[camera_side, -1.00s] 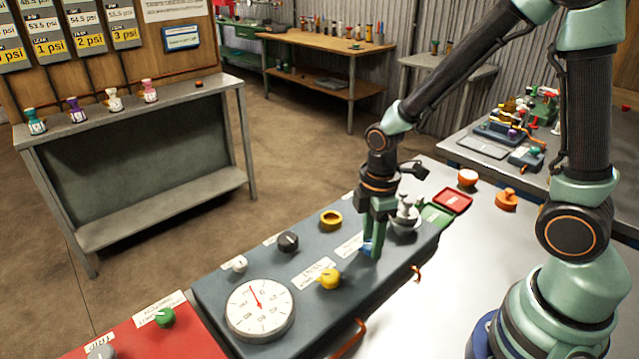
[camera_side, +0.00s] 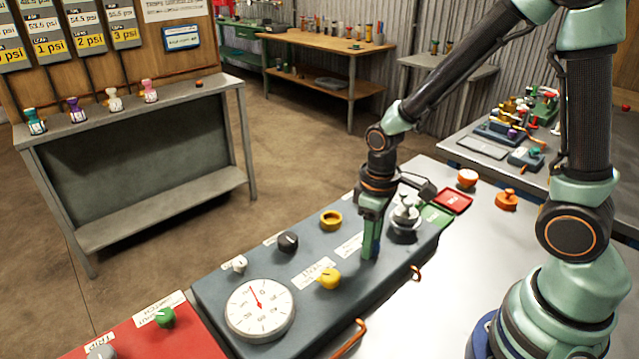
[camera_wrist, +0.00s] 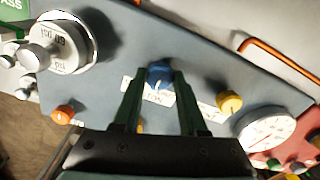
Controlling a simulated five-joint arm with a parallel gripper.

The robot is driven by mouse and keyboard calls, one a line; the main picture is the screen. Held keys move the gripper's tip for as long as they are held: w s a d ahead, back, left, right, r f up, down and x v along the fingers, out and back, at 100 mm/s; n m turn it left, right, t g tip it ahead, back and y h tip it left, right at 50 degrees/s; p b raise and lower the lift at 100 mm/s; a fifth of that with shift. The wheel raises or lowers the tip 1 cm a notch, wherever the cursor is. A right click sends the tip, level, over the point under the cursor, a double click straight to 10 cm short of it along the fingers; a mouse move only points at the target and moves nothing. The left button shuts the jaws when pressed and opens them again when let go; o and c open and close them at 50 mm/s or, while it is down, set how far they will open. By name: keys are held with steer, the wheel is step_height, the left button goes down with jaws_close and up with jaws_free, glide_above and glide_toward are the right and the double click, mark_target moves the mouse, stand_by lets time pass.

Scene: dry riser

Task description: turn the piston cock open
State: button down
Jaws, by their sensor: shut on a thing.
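A small blue knob (camera_wrist: 159,72) sits on the grey-blue panel (camera_wrist: 195,60), by a white label too blurred to read; I take it to be the piston cock. My gripper (camera_wrist: 158,80) points down at the panel, with its two green fingers shut on either side of the blue knob. In the side view my gripper (camera_side: 370,252) stands at the panel's right half, fingers nearly in line, and hides the knob.
An orange handle (camera_side: 350,338) edges the panel.

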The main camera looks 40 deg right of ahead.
steer(key=m, duration=0.4)
steer(key=shift+m, duration=0.3)
steer(key=m, duration=0.4)
stand_by(0.3)
steer(key=shift+c, duration=2.2)
jaws_free()
step_height(320, 180, up, 12)
steer(key=shift+r, duration=0.1)
